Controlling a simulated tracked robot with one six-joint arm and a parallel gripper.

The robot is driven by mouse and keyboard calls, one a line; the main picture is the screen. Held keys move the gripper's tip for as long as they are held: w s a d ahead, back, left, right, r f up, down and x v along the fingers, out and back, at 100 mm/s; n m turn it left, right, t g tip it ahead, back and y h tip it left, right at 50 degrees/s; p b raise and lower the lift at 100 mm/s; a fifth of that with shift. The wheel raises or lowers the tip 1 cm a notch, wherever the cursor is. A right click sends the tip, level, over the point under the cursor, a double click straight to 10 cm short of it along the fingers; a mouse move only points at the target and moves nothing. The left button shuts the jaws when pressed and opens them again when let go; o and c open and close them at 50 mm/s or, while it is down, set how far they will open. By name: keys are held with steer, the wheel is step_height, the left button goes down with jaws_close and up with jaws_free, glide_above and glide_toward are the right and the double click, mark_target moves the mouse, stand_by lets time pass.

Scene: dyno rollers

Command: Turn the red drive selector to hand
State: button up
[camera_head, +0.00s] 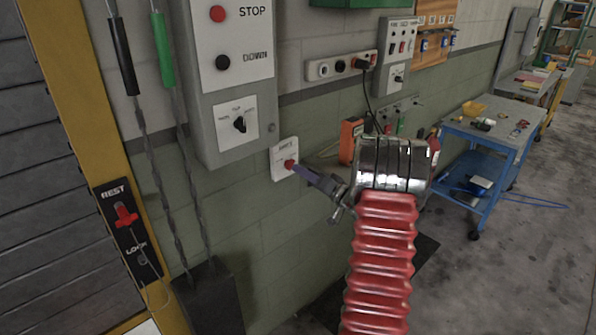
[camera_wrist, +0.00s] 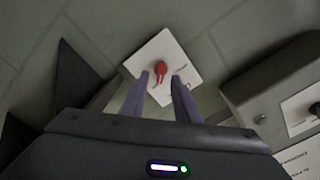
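A small red selector knob (camera_head: 290,164) sits on a white plate (camera_head: 278,158) on the green wall, below the grey control box. In the wrist view the red knob (camera_wrist: 161,69) has a narrow end pointing down toward my gripper, and its white plate (camera_wrist: 150,52) looks tilted. The print on the plate is too small to read. My gripper (camera_wrist: 161,76) is open, with its purple fingers apart and their tips just short of the knob, one toward each side. In the head view my gripper (camera_head: 297,169) reaches the plate from the right; contact is unclear.
A grey control box (camera_head: 203,120) with STOP and DOWN buttons hangs just above left. A REST/LOCK panel (camera_head: 110,195) with a red handle is at far left. An orange box (camera_head: 347,142) is on the wall to the right. A blue cart (camera_head: 500,140) stands further right.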

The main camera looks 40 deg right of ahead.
steer(key=s, duration=1)
steer(key=shift+d, duration=0.15)
steer(key=shift+f, duration=0.1)
